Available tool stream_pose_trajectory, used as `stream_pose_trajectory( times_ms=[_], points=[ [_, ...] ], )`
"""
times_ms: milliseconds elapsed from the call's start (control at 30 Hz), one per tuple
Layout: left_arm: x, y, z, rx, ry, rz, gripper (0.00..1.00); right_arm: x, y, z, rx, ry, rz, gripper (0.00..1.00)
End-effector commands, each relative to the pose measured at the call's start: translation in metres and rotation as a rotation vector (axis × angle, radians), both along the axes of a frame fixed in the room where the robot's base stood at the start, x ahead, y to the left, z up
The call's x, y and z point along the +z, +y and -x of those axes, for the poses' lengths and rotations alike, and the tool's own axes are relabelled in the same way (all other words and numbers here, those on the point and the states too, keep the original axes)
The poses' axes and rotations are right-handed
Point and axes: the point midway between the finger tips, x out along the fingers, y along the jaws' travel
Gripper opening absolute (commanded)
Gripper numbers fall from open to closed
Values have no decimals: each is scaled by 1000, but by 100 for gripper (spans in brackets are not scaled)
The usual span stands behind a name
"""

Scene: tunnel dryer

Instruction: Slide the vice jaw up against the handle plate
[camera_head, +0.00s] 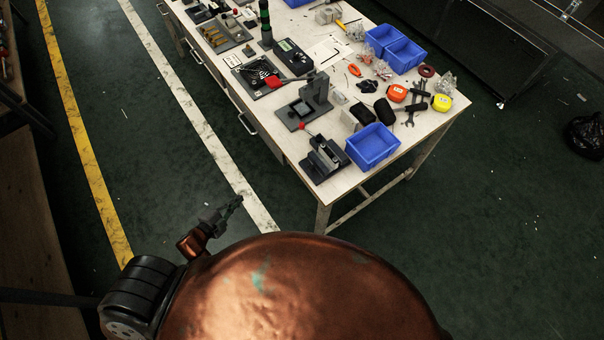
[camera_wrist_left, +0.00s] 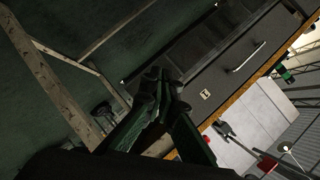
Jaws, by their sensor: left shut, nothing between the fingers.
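A small dark grey vice (camera_head: 325,160) sits near the front corner of the workbench, left of a blue bin. Its jaw and handle plate are too small to tell apart here. Behind it stands a grey upright fixture (camera_head: 311,100) on a flat base. A red knob (camera_head: 301,126) shows between the two. My left gripper (camera_head: 238,201) is shut and empty, off the bench to the left of its front corner and well away from the vice. In the left wrist view its closed fingers (camera_wrist_left: 161,78) point toward the bench's side. My right gripper is out of view.
The workbench (camera_head: 340,185) holds a blue bin (camera_head: 373,146), an orange tape measure (camera_head: 397,92), a yellow one (camera_head: 441,103) and many tools. A drawer with a handle (camera_wrist_left: 248,57) faces my left wrist camera. The green floor left of the bench is clear.

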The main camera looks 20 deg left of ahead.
Motion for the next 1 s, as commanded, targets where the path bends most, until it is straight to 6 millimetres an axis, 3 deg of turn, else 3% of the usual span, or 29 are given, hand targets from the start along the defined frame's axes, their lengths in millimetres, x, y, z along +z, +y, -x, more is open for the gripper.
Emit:
stream_pose_trajectory(
  times_ms=[33,67,100,200,333,433,567,833,1000],
  points=[
    [27,-20,-10,-107,-98,-50,0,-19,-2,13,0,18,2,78],
    [49,-33,-15,-169,-158,-80,0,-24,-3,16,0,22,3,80],
    [76,-51,-18,-243,-233,-115,0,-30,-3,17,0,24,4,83],
    [130,-91,-14,-397,-390,-186,0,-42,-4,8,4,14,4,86],
    [174,-126,-3,-521,-523,-239,0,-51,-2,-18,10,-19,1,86],
    [190,-139,2,-563,-570,-256,0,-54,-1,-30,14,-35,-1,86],
    [195,-149,-4,-575,-586,-260,0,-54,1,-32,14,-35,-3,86],
    [194,-181,-43,-572,-585,-259,0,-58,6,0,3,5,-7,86],
    [192,-204,-69,-571,-582,-257,0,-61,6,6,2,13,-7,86]
  ],
)
